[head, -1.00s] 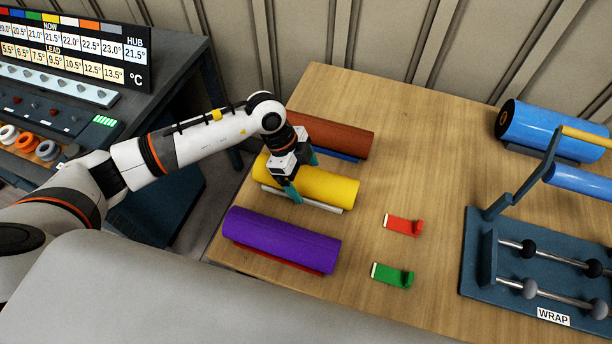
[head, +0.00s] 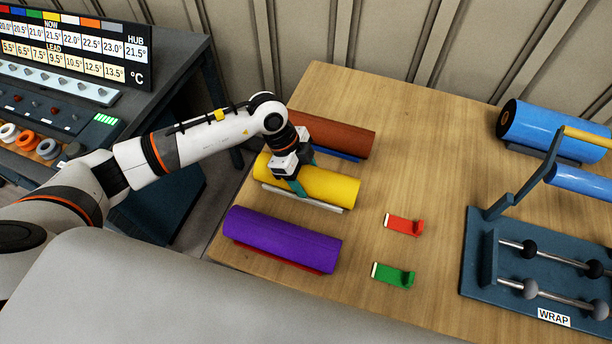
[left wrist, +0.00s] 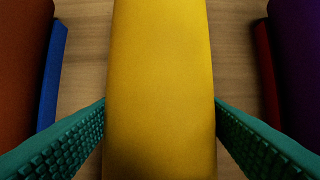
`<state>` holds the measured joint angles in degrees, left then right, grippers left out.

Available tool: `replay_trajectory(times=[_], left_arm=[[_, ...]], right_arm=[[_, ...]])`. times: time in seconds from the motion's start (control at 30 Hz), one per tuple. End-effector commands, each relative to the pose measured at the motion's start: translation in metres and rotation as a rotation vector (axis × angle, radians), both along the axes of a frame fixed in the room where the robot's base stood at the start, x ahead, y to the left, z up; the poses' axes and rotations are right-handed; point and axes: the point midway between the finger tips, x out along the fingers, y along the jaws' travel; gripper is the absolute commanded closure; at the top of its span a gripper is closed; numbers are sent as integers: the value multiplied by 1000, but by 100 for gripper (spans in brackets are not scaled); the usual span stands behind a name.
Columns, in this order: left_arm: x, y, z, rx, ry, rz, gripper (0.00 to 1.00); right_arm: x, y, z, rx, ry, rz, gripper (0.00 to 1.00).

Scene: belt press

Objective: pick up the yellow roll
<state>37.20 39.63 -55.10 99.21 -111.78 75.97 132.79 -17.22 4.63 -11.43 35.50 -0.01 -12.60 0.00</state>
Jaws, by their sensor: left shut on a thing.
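The yellow roll (head: 328,186) lies on a pale cradle (head: 318,204) on the wooden table, between the brown roll and the purple roll. My left gripper (head: 300,180) is over its middle, with its green fingers shut on the roll's two sides. In the left wrist view the yellow roll (left wrist: 160,90) runs straight between the two ribbed fingers, which meet its sides. The roll still appears to rest at its cradle. My right gripper is not in view.
The brown roll (head: 345,138) lies behind and the purple roll (head: 282,240) in front, both close by. A red holder (head: 402,225) and a green holder (head: 392,275) lie to the right. The blue WRAP stand (head: 478,270) and a large blue roll (head: 550,130) are at far right.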

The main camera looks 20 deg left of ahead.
Motion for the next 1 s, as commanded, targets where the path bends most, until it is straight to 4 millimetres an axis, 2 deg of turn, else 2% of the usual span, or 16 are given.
replay_trajectory(times=[0.17,0.6,0.8,1.0], left_arm=[[2,-1,13,-5,-8,0,94],[2,-1,85,-4,-9,-1,94],[1,0,100,-2,-6,-1,94],[1,0,102,-3,-3,-1,94]], right_arm=[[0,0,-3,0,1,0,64],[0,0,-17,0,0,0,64],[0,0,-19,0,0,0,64],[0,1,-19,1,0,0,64]])
